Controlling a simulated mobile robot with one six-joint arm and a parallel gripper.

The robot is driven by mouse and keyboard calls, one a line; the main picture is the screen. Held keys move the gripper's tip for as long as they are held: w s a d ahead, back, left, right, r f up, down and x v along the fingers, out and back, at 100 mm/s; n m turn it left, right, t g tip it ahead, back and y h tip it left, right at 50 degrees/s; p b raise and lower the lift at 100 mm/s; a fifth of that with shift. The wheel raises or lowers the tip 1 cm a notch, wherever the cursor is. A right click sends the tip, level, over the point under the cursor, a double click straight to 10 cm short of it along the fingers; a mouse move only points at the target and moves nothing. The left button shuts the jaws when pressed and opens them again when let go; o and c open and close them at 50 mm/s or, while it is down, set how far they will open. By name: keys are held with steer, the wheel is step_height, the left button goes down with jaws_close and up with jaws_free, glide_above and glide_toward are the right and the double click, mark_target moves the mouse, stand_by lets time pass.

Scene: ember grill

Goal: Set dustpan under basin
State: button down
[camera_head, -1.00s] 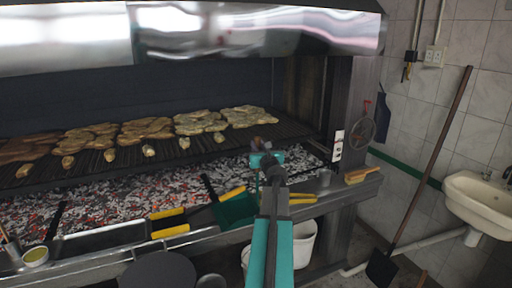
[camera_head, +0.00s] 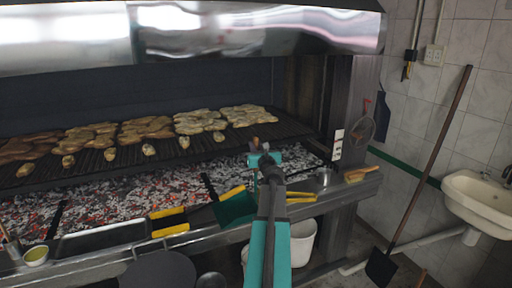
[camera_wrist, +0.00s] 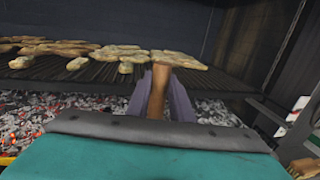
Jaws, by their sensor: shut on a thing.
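A black-bladed tool (camera_head: 381,268) with a long brown handle leans on the wall left of the basin. I cannot tell whether it is a shovel or the dustpan. A dark green flat piece (camera_head: 236,207), possibly a dustpan, lies on the grill ledge beside yellow-handled tools. My gripper (camera_head: 264,160) is over the coals, shut on a brown wooden piece (camera_wrist: 158,92), which stands upright between the fingers in the wrist view. The rest of that piece is hidden.
The grill rack (camera_head: 235,140) with several rows of meat lies behind my gripper, above glowing coals (camera_head: 130,190). A metal hood (camera_head: 250,28) hangs overhead. A white bucket (camera_head: 302,243) stands below the ledge. A brush (camera_head: 362,173) lies at the ledge's right end. A pipe runs low along the wall.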

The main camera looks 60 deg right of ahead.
steer(key=c, duration=1.6)
jaws_free()
steer(key=shift+o, duration=0.2)
steer(key=shift+a+r, duration=0.1)
steer(key=b+v, duration=0.2)
steer(key=v, duration=1)
steer(key=shift+s, duration=0.1)
